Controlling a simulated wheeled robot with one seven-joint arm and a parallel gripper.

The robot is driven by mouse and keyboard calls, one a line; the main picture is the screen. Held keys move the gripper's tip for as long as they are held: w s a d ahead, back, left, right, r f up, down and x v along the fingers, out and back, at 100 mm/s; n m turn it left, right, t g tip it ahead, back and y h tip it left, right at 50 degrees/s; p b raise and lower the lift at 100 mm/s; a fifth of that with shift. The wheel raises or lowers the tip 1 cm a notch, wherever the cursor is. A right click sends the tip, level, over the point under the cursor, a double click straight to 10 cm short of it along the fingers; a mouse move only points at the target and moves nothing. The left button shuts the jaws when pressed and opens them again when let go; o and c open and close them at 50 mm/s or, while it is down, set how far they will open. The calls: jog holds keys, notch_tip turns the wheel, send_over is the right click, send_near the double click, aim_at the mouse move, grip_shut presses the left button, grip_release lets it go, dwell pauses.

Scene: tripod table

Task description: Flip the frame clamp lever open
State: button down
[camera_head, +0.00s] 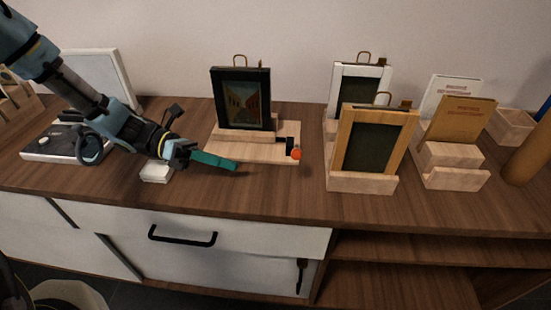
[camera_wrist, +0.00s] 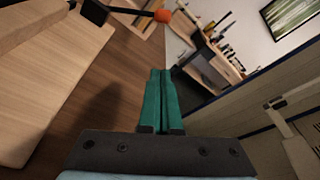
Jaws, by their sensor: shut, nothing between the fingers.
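The clamp lever (camera_head: 288,148) is a dark piece with an orange knob (camera_head: 296,154) at the front right of a pale wooden base (camera_head: 229,149). A black picture frame (camera_head: 241,98) stands upright on that base. My gripper (camera_head: 236,167) is shut and empty, its green fingers to the left of the knob and in front of the base, apart from both. In the wrist view the green fingers (camera_wrist: 160,75) lie together, with the orange knob (camera_wrist: 162,16) on its dark rod beyond their tips, at the top. The pale base (camera_wrist: 50,75) is on the left there.
Stands with a white frame (camera_head: 362,84) and a wooden frame (camera_head: 374,140) are to the right, beside booklets in wooden holders (camera_head: 453,165). A small white block (camera_head: 156,172) lies under my wrist. The counter's front strip (camera_head: 270,187) is clear.

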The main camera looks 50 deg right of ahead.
jog(key=p+x, duration=0.2)
jog(key=x, duration=0.7)
jog(key=shift+s, duration=0.25)
jog(key=shift+s+d+r+p, duration=0.15)
jog(key=shift+d+r+p, duration=0.3)
jog(key=shift+d+r, duration=0.1)
jog(key=shift+s+d+r+p, duration=0.15)
jog(key=shift+d+r+p, duration=0.3)
jog(key=shift+d, duration=0.15)
jog(key=shift+d+r, duration=0.3)
jog(key=shift+d, duration=0.1)
jog(key=shift+w+d+r+p, duration=0.1)
jog(key=shift+r+p, duration=0.25)
jog(key=shift+p, duration=0.3)
